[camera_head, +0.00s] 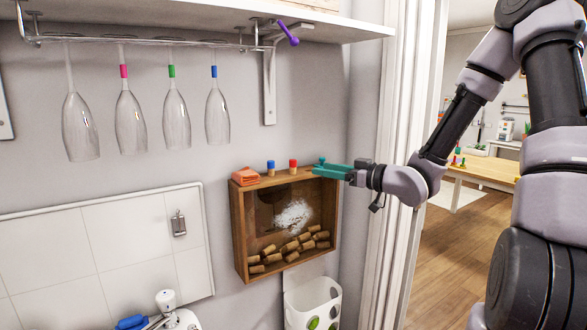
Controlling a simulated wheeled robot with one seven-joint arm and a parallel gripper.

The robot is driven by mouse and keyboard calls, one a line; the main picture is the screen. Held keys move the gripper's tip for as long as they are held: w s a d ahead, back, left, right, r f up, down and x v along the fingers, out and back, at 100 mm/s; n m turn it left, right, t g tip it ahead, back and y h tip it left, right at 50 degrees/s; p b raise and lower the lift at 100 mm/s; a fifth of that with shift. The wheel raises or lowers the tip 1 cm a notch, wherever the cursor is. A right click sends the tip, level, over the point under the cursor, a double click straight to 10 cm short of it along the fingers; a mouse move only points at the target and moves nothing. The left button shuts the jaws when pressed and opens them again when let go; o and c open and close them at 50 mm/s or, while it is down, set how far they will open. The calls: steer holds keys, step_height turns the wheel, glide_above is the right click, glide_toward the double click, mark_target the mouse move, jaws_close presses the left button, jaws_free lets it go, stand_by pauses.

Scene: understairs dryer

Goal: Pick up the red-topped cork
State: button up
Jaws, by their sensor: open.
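The red-topped cork (293,167) stands upright on the top edge of the wooden wall box (239,228). A blue-topped cork (271,168) stands on the same edge, a little to its left. My gripper (316,168) is teal and reaches in from the right, with its fingers pointing left. The fingertips are close to the right of the red-topped cork, and a small gap shows between them in the picture. The gripper is open and holds nothing. Its exact depth relative to the cork is hard to tell.
A folded orange cloth (245,176) lies on the box's left top corner. Several loose corks (290,246) lie inside the box. Stemmed glasses (130,122) hang from a rail above left. A white holder (314,300) is below. A door frame (402,150) stands right.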

mark_target(293, 161)
steer(key=x, duration=0.3)
steer(key=r+x, duration=0.1)
steer(key=x, duration=0.3)
steer(key=s+x, duration=0.1)
steer(key=x, duration=0.3)
steer(key=shift+a+r, duration=0.2)
steer(key=shift+a, duration=0.1)
steer(key=shift+c, duration=0.4)
steer(key=c, duration=0.8)
